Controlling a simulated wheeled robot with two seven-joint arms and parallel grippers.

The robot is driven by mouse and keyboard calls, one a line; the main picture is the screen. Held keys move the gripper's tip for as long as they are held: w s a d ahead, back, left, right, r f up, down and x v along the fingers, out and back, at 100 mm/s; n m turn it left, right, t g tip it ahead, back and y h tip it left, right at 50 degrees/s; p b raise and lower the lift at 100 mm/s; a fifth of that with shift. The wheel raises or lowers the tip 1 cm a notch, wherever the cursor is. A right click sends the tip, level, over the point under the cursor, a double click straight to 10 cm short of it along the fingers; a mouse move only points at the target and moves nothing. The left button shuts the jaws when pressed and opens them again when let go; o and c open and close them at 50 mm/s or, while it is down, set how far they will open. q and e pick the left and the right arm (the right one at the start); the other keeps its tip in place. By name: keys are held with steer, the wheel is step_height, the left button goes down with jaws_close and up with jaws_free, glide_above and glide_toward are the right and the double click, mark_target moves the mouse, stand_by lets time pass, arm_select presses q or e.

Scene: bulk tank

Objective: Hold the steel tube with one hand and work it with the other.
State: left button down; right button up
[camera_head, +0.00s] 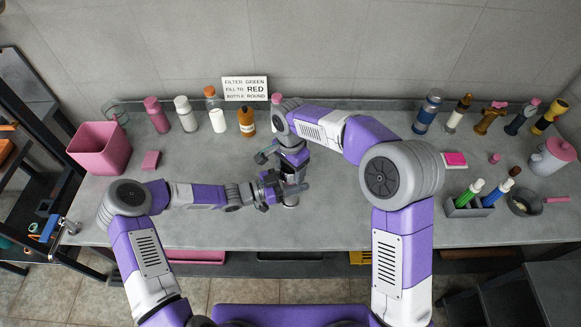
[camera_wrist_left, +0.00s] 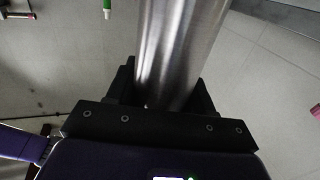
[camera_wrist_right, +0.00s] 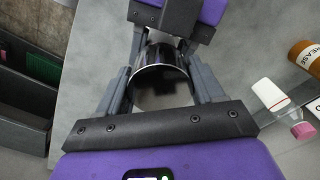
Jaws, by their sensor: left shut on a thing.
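The steel tube (camera_head: 291,200) is over the middle of the bench, mostly hidden by my grippers in the head view. In the left wrist view the shiny tube (camera_wrist_left: 180,50) fills the space between the jaws. My left gripper (camera_head: 285,188) is shut on it from the left. My right gripper (camera_head: 292,170) is above the tube. In the right wrist view the open round end of the tube (camera_wrist_right: 160,56) shows between the right fingers (camera_wrist_right: 162,88), which are spread on either side. The right gripper looks open; contact with the tube cannot be made out.
A pink bin (camera_head: 100,149) and pink block (camera_head: 150,160) are at left. Several bottles line the back, below a sign (camera_head: 245,89). A grey holder with markers (camera_head: 468,206), a pan (camera_head: 523,203) and a pink-lidded jug (camera_head: 551,157) are at right. The front bench is clear.

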steer(key=c, duration=0.7)
steer(key=shift+n, duration=1.7)
steer(key=o, duration=1.2)
